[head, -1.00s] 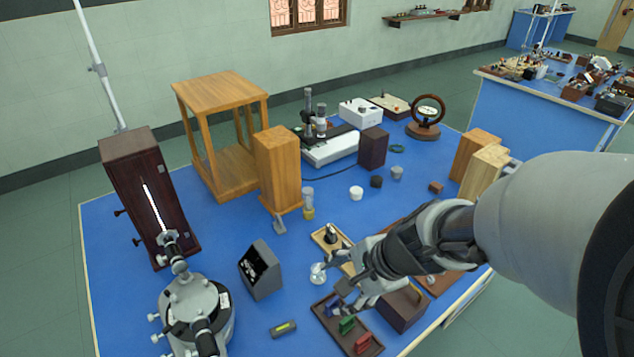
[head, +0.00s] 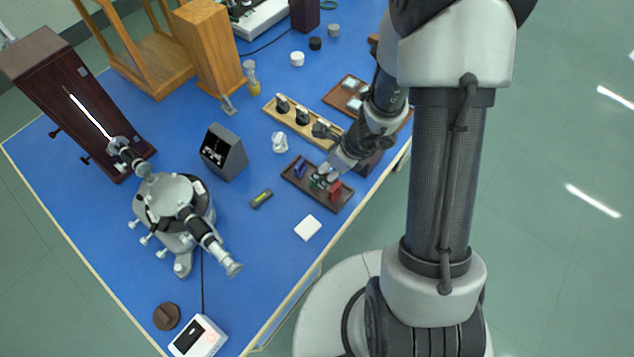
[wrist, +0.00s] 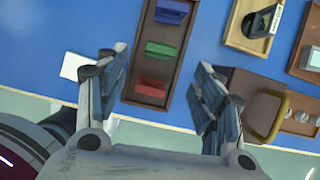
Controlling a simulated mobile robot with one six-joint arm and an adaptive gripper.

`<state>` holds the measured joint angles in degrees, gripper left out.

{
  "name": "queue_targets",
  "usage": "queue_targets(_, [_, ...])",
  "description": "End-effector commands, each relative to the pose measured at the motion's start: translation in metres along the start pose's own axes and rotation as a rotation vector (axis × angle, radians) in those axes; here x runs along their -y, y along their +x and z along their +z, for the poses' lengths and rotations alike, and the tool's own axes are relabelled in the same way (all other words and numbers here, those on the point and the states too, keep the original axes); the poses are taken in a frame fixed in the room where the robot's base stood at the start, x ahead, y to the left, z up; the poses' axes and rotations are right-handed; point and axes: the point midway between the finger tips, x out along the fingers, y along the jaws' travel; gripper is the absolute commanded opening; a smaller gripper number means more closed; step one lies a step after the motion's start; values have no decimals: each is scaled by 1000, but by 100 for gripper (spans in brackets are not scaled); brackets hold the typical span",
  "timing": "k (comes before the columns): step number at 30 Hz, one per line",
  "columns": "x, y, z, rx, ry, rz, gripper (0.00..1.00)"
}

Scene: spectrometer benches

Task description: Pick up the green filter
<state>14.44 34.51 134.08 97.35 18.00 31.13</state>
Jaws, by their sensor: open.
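The green filter (wrist: 162,50) is a small green block standing in a brown wooden tray (wrist: 139,92), between a blue filter (wrist: 172,11) and a red filter (wrist: 150,86). My gripper (wrist: 160,63) is open and empty, its fingers on either side of the tray in the wrist view, with the green filter in the gap between them. In the head view, my gripper (head: 328,176) is over the tray (head: 338,206), and its fingers partly hide the green filter. The blue filter (head: 300,167) and the red filter (head: 336,189) show at either side.
A wooden holder with black pieces (head: 270,107) lies behind the tray. A white square (head: 308,228) and a small yellow-marked level (head: 262,198) lie in front and to the left. A brown box with a yellow handle (wrist: 245,95) stands close to the right finger.

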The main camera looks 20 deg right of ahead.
Motion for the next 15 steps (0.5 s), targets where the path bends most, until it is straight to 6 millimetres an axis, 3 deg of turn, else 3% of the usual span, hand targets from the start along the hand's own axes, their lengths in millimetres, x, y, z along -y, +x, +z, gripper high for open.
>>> queue_targets(1, [0, 13, -1, 0, -1, 1, 62])
queue_targets(10, [0, 34, 1, 1, -2, 0, 62])
queue_targets(15, [0, 62, 1, 0, -3, 2, 62])
